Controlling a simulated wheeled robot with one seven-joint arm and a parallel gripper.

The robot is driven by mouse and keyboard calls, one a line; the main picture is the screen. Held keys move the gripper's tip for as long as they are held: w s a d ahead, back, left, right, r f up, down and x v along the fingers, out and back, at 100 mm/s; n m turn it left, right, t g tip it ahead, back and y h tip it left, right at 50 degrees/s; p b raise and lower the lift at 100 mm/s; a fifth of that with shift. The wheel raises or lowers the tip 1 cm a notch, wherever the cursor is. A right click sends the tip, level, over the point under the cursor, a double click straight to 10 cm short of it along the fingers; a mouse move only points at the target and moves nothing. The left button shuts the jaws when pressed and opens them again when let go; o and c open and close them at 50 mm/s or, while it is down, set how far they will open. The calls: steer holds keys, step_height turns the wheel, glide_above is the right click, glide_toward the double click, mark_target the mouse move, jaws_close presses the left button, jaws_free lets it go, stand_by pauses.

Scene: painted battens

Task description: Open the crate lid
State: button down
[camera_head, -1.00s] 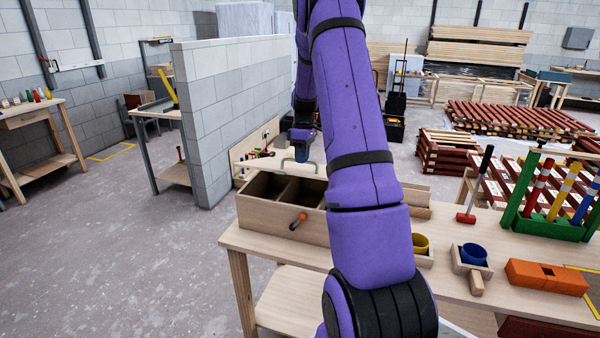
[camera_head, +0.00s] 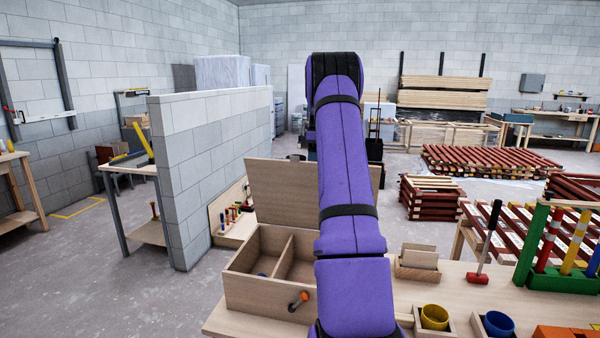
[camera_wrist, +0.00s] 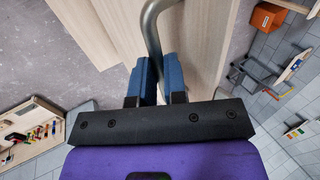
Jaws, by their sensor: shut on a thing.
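The wooden crate (camera_head: 262,297) stands at the left end of the bench, its two compartments open to view. Its lid (camera_head: 284,195) stands raised, close to upright, along the crate's back edge; my arm covers its right part. An orange-ended latch (camera_head: 299,300) is on the crate's front. In the wrist view, my gripper (camera_wrist: 160,65) has its blue fingers on either side of the curved grey metal handle (camera_wrist: 152,24) and is shut on it. In the head view my gripper is hidden behind my arm.
On the bench are a yellow cup (camera_head: 434,317), a blue cup (camera_head: 498,324), a red-headed mallet (camera_head: 478,278) and a green rack (camera_head: 570,281) of coloured battens. A grey block wall (camera_head: 215,170) stands behind and left of the crate. Floor left of the bench is clear.

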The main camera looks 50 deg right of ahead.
steer(key=w+d+f+y, duration=0.1)
steer(key=w+d, duration=0.2)
steer(key=d, duration=0.4)
steer(key=shift+d+f+g, duration=0.25)
steer(key=shift+f+g, duration=0.05)
steer(key=shift+g, duration=0.1)
steer(key=shift+y, duration=0.3)
steer(key=c, duration=1.2)
jaws_free()
steer(key=shift+w+d+f, duration=0.1)
steer(key=shift+d, duration=0.05)
steer(key=shift+o, duration=0.2)
steer(key=shift+r, duration=0.25)
steer(key=shift+r, duration=0.1)
